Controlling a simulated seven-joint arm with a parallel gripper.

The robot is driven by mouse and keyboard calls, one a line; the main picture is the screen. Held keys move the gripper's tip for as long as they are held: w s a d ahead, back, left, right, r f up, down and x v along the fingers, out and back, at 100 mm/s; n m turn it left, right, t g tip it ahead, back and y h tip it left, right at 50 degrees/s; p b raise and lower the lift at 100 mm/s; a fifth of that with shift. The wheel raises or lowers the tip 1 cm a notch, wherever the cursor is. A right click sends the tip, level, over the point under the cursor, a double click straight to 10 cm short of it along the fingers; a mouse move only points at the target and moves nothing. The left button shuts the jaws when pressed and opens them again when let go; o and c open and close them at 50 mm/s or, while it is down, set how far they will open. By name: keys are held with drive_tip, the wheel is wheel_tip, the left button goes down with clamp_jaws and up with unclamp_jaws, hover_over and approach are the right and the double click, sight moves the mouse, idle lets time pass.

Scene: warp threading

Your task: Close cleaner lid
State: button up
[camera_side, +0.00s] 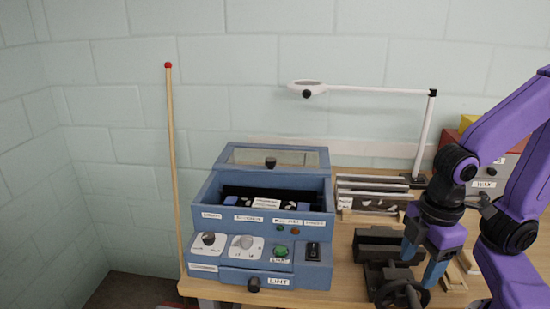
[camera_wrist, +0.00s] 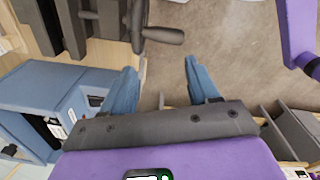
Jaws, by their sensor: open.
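The blue cleaner (camera_side: 262,225) stands on the left part of the bench in the side view. Its lid (camera_side: 273,158), a blue frame with a glass pane and a dark knob, is tilted up at the back. The open top shows a dark inside with a white label. The cleaner's blue casing also shows at the left of the wrist view (camera_wrist: 45,95). My gripper (camera_side: 422,265) is to the right of the cleaner, pointing down near the vise, clear of the lid. In the wrist view its blue fingers (camera_wrist: 160,82) are apart with nothing between them.
A dark vise (camera_side: 385,265) with a handwheel stands between the cleaner and my gripper; its handle (camera_wrist: 163,35) shows in the wrist view. A white lamp (camera_side: 365,88) arches behind. A rack (camera_side: 370,192) sits right of the cleaner. A thin pole (camera_side: 172,160) stands left.

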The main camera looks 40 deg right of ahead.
drive_tip(key=w+a+r+n+t+h, duration=0.1)
drive_tip(key=w+n+t+h, duration=0.15)
drive_tip(key=w, duration=0.85)
drive_tip(key=w+a+r+n+t+h, duration=0.1)
drive_tip(key=w+r+n+t+h, duration=0.2)
drive_tip(key=w, duration=0.9)
wheel_tip(320, 180, up, 2)
drive_tip(key=n+t+h, duration=0.4)
drive_tip(key=n+h, duration=0.2)
drive_tip(key=h, duration=0.4)
hover_over(273, 159)
drive_tip(key=v, duration=0.6)
drive_tip(key=shift+y, duration=0.25)
drive_tip(key=f, duration=0.7)
drive_tip(key=shift+w, duration=0.25)
drive_tip(key=x, duration=0.7)
drive_tip(key=shift+w+d+r, duration=0.1)
drive_tip(key=shift+w+r, duration=0.05)
drive_tip(key=shift+w, duration=0.05)
